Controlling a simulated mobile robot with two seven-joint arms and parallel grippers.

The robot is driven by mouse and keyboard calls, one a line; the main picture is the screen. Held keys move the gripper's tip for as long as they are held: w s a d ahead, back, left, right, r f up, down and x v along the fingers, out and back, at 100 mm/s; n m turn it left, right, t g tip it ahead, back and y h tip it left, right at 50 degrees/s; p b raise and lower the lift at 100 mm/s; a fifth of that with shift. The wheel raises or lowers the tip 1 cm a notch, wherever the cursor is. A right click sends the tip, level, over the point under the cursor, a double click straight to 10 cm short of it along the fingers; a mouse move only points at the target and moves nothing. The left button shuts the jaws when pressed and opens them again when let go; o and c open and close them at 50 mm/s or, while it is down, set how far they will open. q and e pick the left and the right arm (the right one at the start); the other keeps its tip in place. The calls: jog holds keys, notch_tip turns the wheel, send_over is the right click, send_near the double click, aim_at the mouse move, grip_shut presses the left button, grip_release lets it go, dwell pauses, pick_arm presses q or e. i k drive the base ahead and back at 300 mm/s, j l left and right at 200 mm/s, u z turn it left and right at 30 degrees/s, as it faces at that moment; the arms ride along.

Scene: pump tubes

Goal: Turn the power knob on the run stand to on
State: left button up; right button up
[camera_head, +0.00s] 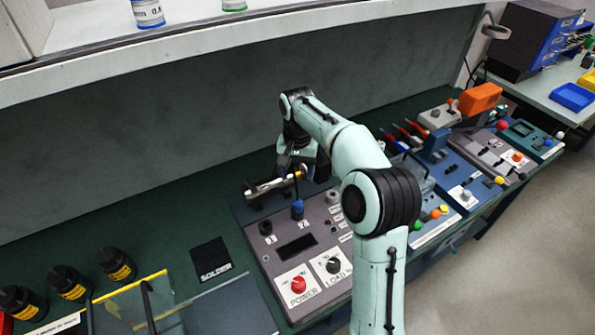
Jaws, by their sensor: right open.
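The run stand (262,248) is a grey panel box on the dark green bench. Its red power knob (298,284) sits on a white plate marked POWER at the front left. A black load knob (333,265) is on a white plate to its right. My right gripper (297,174) is over the back of the stand, near a metal cylinder and a blue-capped part, well behind the power knob and apart from it. The gripper is open; its fingertips are partly hidden and small. My left gripper does not show.
A black SOLDER pad (211,259) and several black bottles (117,264) lie to the left. A clear yellow-edged panel (135,300) stands at the front left. Other control panels (461,196) crowd the bench to the right. A shelf (200,50) overhangs the back.

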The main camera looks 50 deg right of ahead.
aim_at(299, 284)
jog(key=k, duration=1.5)
